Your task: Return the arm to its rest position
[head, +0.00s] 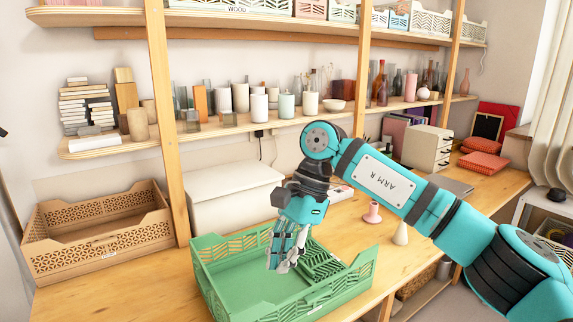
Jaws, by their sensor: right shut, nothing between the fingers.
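My right arm comes in from the right, and a plate marked "ARM R" shows on it. My right gripper (283,264) points down over the green crate (213,262), with its fingers together and empty. The fingertips overlap the crate's inside in the picture; whether they touch it I cannot tell. The visible crate floor looks bare. My left gripper is not in the head view.
A brown crate (98,256) stands left on the wooden counter. A white box (232,200) is behind the green crate. Shelves with jars and bottles run above.

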